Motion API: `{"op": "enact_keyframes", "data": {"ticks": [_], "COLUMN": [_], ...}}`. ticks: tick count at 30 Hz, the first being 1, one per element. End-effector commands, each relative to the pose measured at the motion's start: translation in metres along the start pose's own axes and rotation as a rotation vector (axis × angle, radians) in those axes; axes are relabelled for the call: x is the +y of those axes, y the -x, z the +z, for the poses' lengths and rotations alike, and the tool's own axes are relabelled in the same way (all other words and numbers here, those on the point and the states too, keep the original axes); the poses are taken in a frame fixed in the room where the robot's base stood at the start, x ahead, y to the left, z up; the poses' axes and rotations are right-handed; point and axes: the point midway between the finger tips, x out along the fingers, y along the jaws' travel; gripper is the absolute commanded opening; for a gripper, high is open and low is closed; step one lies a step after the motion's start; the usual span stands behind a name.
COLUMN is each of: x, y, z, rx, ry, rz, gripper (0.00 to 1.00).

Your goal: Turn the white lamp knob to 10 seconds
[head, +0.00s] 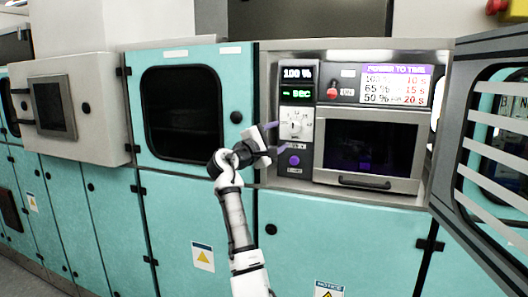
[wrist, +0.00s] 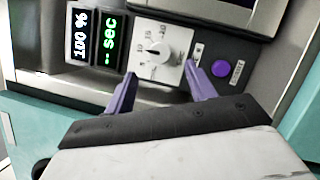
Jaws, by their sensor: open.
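The white knob (head: 290,126) sits on a pale dial plate on the control panel, left of the small dark door. In the wrist view the white knob (wrist: 157,50) shows with its pointer and tick numbers, too small to read surely. My gripper (head: 278,138) is open, its two purple fingers apart in front of the panel. In the wrist view my gripper (wrist: 162,82) has one finger on each side of the lower dial plate, short of the knob, with nothing between them. The green display (wrist: 109,42) reads "-- sec" and the white display (wrist: 80,35) reads "100 %".
A purple button (head: 294,160) is below the dial, close to my gripper. A red knob (head: 332,91) is up and right. The power-to-time chart (head: 396,84) pairs 100 % with 10 s. An open slatted door (head: 480,150) stands at right.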

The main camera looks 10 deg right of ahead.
Motion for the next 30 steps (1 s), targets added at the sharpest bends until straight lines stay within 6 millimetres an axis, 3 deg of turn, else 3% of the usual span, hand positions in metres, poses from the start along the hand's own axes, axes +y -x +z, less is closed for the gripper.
{"op": "enact_keyframes", "data": {"ticks": [3,9,23,26,29,30], "x": [-0.003,-0.001,0.000,0.009,0.026,0.036], "y": [0.027,0.053,0.061,0.074,0.109,0.129], "z": [-0.002,-0.001,-0.001,-0.014,-0.043,-0.057], "rx": [0.002,0.001,0.004,0.045,0.149,0.207], "ry": [-0.002,-0.001,-0.002,-0.039,-0.132,-0.186], "rz": [0.002,0.001,0.002,0.036,0.111,0.150], "gripper": [0.55,0.55,0.55,0.55,0.55,0.55]}}
